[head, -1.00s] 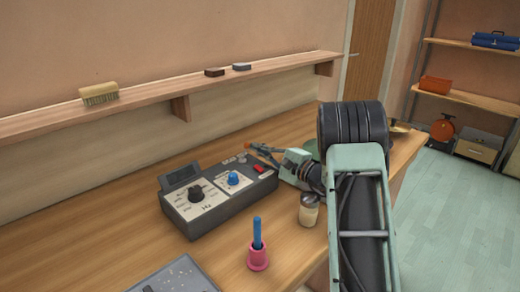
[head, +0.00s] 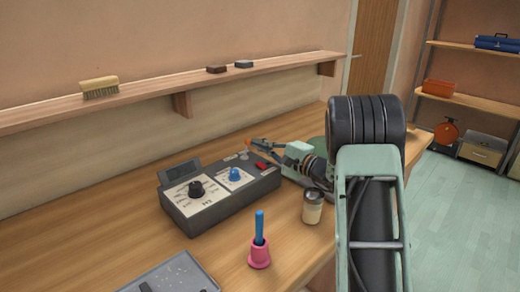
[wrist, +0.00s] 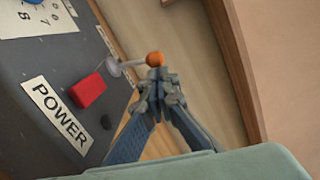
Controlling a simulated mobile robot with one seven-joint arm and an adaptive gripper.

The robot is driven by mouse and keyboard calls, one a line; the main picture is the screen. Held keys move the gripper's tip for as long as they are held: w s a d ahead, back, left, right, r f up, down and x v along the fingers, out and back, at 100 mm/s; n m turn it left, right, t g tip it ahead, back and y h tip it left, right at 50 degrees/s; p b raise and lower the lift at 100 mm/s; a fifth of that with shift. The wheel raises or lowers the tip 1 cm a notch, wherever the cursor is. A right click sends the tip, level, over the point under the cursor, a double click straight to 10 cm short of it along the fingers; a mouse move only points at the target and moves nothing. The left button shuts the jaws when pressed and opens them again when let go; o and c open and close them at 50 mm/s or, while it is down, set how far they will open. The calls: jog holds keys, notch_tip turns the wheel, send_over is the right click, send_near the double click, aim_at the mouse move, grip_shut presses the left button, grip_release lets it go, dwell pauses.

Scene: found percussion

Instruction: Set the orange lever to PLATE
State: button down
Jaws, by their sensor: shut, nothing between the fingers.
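The orange lever has an orange ball knob (wrist: 155,59) on a thin metal stem that comes from the edge of the dark grey control box (wrist: 60,65). In the head view the orange knob (head: 248,144) is a small spot at the far right end of the box (head: 222,205). My gripper (wrist: 157,80) is shut and empty. Its fingertips are right at the knob, touching or nearly touching it; I cannot tell which. In the head view my gripper (head: 257,146) is beyond the box's far right end. No PLATE label is readable.
The box carries a red POWER switch (wrist: 88,90), a blue knob (head: 234,174) and a black dial (head: 196,189). A wall shelf (head: 150,96) runs behind.

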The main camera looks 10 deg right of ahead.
jog(key=n+b, duration=0.1)
jog(key=b, duration=0.2)
jog(key=a+n+b, duration=0.1)
jog(key=n+b, duration=0.1)
jog(key=b, duration=0.1)
jog(key=s+n+b, duration=0.1)
jog(key=b, duration=0.3)
jog(key=shift+s+a+r, duration=0.1)
jog(key=shift+a+r, duration=0.05)
jog(key=shift+a, duration=0.2)
jog(key=shift+r+n, duration=0.3)
jog(key=shift+r, duration=0.1)
jog(key=shift+d+r, duration=0.15)
jog(key=shift+d, duration=0.15)
jog(key=shift+d+r, duration=0.2)
jog(key=shift+d, duration=0.9)
jog(key=v, duration=1)
jog(key=shift+s+r+p, duration=0.3)
jog(key=shift+s+p, duration=0.05)
jog(key=shift+s, duration=0.05)
